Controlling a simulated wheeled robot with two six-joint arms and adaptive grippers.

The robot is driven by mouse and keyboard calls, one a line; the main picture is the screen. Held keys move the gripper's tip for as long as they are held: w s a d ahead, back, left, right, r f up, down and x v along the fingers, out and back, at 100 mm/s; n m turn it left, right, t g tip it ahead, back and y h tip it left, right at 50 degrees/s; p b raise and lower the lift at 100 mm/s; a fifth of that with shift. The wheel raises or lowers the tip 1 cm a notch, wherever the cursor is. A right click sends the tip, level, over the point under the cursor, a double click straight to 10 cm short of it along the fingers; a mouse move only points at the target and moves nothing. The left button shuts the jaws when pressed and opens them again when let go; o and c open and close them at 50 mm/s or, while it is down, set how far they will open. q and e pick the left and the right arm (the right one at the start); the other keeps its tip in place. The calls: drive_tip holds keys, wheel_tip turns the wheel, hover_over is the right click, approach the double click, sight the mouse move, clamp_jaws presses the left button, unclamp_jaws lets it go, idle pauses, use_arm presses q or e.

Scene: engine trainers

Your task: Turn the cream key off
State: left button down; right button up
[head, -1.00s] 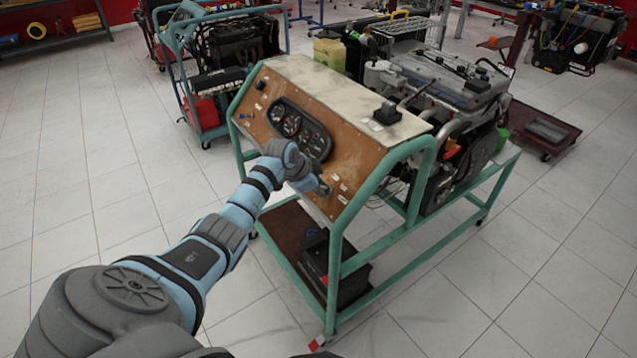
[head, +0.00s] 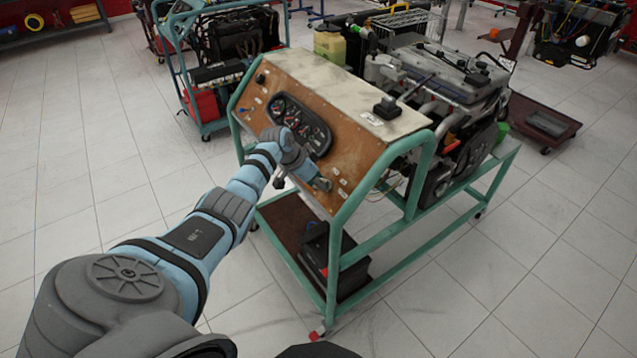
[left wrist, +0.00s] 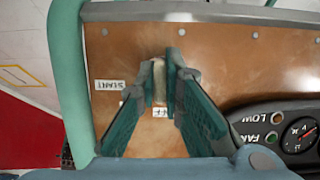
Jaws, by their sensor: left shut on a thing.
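The cream key (left wrist: 159,82) is on the brown panel (left wrist: 235,60) of the engine trainer, beside small white labels, one reading START. My left gripper (left wrist: 161,68) has a finger on either side of the key and is shut on it. In the head view my left gripper (head: 304,178) reaches the lower right part of the brown panel (head: 350,150), right of the gauges. The key is hidden there by the gripper. My right gripper is not in view.
The gauge cluster (head: 300,124) sits left of the gripper. The green tube frame (head: 365,200) borders the panel closely on the right. The engine (head: 450,75) stands behind, and a black battery (head: 335,268) sits below. The tiled floor in front is clear.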

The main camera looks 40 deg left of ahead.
use_arm(q)
drive_tip(key=c, duration=1.7)
unclamp_jaws()
drive_tip(key=v, duration=1.2)
